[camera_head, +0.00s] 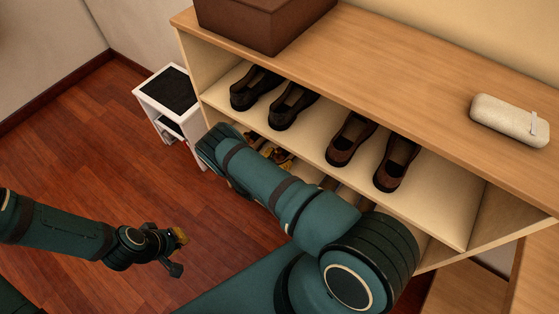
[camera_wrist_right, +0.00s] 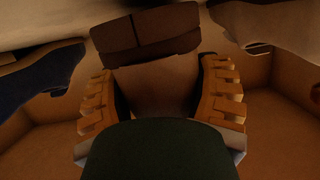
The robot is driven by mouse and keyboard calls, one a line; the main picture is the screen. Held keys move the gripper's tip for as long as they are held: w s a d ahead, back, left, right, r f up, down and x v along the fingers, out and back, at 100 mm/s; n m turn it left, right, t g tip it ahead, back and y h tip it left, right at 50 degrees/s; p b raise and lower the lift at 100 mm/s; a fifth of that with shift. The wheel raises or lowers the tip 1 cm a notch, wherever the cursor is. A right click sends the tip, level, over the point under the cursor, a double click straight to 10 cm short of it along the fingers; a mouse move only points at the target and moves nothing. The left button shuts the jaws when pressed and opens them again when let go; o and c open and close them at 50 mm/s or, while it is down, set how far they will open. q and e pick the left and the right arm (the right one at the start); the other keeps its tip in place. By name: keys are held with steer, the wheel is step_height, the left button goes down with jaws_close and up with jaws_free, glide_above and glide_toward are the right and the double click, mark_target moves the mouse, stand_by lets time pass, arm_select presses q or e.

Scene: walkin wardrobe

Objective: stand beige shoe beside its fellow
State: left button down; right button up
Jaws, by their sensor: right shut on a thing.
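In the right wrist view, my right gripper (camera_wrist_right: 160,98) is shut on a shoe (camera_wrist_right: 160,82), with one yellow-padded finger on each side. The held shoe looks beige-brown in the shade, and its dark brown heel or sole end (camera_wrist_right: 150,32) points away from the gripper. A pale shoe-like shape (camera_wrist_right: 275,30) is at the upper right, apart from it; I cannot tell whether it is the fellow. In the head view my right gripper (camera_head: 272,150) reaches into the lower shelf, largely hidden by my arm. My left gripper (camera_head: 178,253) is open and empty above the floor.
A dark blue shoe (camera_wrist_right: 40,75) lies left of the held shoe. The upper shelf (camera_head: 440,205) bears a black pair (camera_head: 290,105) and a brown pair (camera_head: 395,162). A brown box (camera_head: 255,25) and pale case (camera_head: 510,118) sit on top. A white step stool (camera_head: 165,95) stands left.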

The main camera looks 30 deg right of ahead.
steer(key=shift+f, duration=0.55)
steer(key=o, duration=1.3)
steer(key=s+a+r+n+y+p, duration=0.1)
steer(key=s+a+r+n+y, duration=0.2)
steer(key=a, duration=0.4)
steer(key=s+a+r+n+y+p, duration=0.1)
steer(key=a+r+y, duration=0.2)
steer(key=a+y, duration=0.3)
steer(key=s+a+r+n+g+y, duration=0.1)
steer(key=s+a+r+n+y, duration=0.1)
steer(key=s+a+r+n, duration=0.1)
steer(key=s+a+r+n+g+y, duration=0.1)
steer(key=s+a+r+n+y, duration=0.1)
steer(key=s+r, duration=0.3)
steer(key=s+a+r+n+g+y, duration=0.2)
steer(key=s+a+r+n+y, duration=0.1)
steer(key=s+a+r+y, duration=0.1)
steer(key=shift+s+r+n, duration=0.3)
steer(key=shift+s+r, duration=0.25)
steer(key=shift+r, duration=0.25)
